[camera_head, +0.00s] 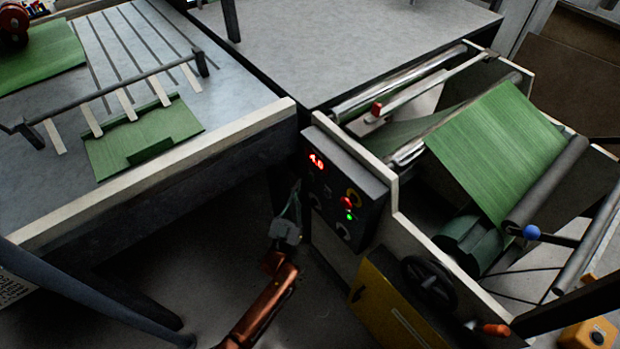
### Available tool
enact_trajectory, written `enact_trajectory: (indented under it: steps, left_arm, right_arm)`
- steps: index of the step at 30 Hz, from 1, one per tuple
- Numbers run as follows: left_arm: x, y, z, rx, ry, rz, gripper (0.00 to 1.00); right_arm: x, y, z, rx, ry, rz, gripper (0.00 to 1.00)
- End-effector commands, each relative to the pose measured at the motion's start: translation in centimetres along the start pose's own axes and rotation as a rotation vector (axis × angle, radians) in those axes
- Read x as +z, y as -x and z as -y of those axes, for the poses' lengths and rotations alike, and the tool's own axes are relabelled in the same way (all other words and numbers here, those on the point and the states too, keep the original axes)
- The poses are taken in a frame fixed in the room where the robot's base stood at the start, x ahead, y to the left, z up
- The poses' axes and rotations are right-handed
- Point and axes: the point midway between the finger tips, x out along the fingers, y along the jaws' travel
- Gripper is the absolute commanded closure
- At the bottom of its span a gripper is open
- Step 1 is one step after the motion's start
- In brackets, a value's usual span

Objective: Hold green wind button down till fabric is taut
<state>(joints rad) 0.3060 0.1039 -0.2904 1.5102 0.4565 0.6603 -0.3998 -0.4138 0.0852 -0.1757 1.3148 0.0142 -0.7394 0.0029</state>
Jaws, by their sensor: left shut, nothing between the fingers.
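The green wind button (350,216) is a small bright green spot on the dark control panel (372,189), just below a red button (347,203). The green fabric (500,150) runs over the machine's rollers. Its upper sheet looks flat, and a darker part behind it (405,136) hangs lower between the rollers. My left gripper (295,192) is shut and empty, left of and apart from the panel face, at about the height of its lower part. Nothing covers the green button. My right gripper is not in view.
A red display (316,161) on the panel reads 4.0. A black handwheel (429,283) and a yellow panel (385,305) sit below. A work table (170,195) with a green fabric piece (145,135) stands left. Dark open floor lies around my left arm.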

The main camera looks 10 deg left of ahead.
Motion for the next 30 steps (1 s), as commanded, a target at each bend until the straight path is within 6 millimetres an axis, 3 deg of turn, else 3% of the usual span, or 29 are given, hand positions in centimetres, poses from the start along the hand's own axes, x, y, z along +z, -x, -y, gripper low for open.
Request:
enact_trajectory:
  steps: [30]
  left_arm:
    - [0.46,-0.67,-0.41,0.000,0.000,0.000,1.00]
  right_arm:
    - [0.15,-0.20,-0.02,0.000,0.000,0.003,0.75]
